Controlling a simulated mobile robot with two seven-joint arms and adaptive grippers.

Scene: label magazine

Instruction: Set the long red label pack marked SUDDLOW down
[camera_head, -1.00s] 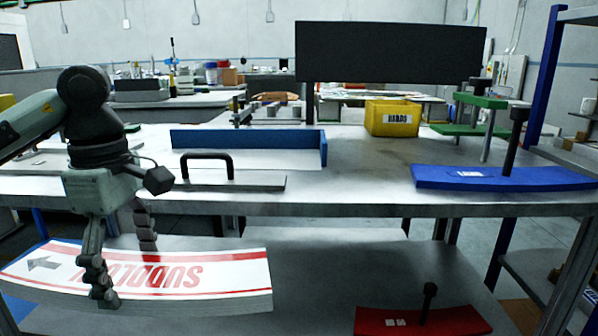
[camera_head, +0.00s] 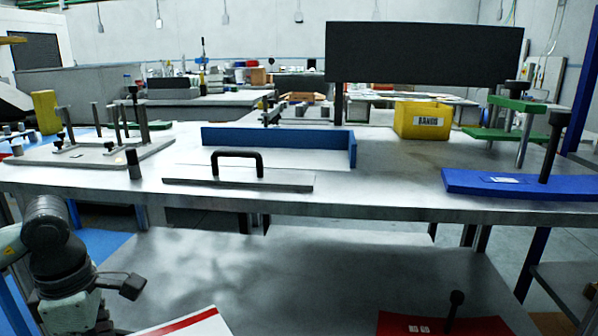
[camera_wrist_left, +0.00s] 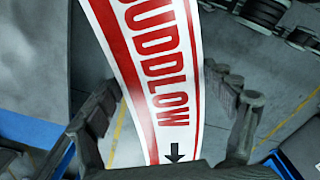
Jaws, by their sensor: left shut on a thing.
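The long label pack is white with red stripes, red SUDDLOW lettering and a dark arrow. It fills the middle of the left wrist view (camera_wrist_left: 165,75), between the fingers of my left gripper (camera_wrist_left: 170,105), which is shut on it. In the head view only one corner of the pack (camera_head: 190,325) shows at the bottom edge, low in front of the lower shelf. My left wrist is at the bottom left there, with the fingers cut off by the frame. I cannot tell whether the pack touches anything. My right gripper is not in view.
The grey lower shelf (camera_head: 230,270) has wide clear room, with a red plate (camera_head: 440,324) at its right. The bench above holds a handled metal plate (camera_head: 240,183), a blue angled fence (camera_head: 275,138), a yellow bin (camera_head: 422,120) and a blue plate (camera_head: 520,186).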

